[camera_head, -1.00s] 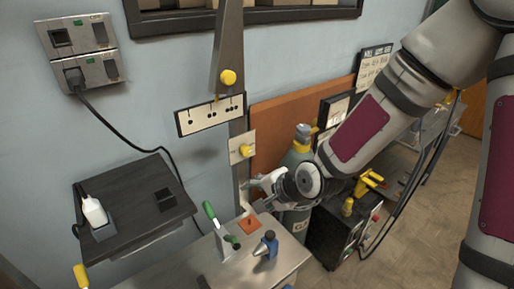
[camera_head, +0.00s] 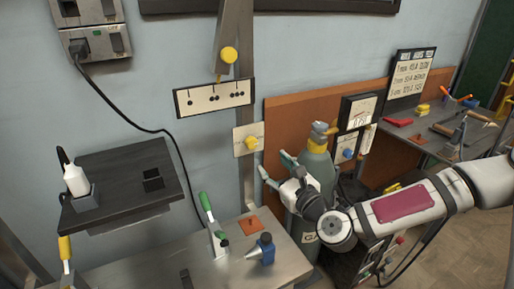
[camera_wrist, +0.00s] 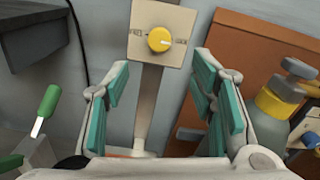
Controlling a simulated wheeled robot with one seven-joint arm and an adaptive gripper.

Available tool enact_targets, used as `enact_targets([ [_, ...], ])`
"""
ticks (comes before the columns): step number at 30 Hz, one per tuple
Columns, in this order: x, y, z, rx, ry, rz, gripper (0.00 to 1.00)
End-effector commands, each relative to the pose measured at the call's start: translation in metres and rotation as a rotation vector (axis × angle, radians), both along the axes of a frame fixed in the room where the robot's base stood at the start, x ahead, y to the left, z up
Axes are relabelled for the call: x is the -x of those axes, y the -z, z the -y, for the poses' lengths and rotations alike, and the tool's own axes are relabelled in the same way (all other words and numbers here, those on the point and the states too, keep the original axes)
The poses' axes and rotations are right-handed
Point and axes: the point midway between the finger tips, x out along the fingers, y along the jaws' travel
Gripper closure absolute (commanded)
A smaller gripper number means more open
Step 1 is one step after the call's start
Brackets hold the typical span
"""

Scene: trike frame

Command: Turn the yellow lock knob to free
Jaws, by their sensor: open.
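A yellow knob (camera_head: 251,143) sits on a pale square plate (camera_head: 240,133) on the wall post. In the wrist view the knob (camera_wrist: 159,39) is near the top centre, with small unreadable labels on both sides of it and a light mark pointing right. My gripper (camera_head: 277,169) is just right of and below the plate in the head view, apart from it. In the wrist view my gripper's (camera_wrist: 162,75) teal-padded fingers are spread wide and empty, below and on both sides of the knob. A second yellow knob (camera_head: 229,54) is higher up, on a grey lever.
A gas cylinder (camera_head: 316,165) stands right beside my gripper. A dark shelf (camera_head: 125,165) is at left. A dotted strip (camera_head: 213,98) is above the plate.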

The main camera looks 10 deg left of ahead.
Motion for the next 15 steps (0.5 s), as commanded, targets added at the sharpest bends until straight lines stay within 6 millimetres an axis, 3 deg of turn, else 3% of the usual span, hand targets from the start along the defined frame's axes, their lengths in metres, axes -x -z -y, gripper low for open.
enact_targets([
  [15, -0.079, 0.001, -0.055, 0.005, -0.001, 0.003, 0.49],
])
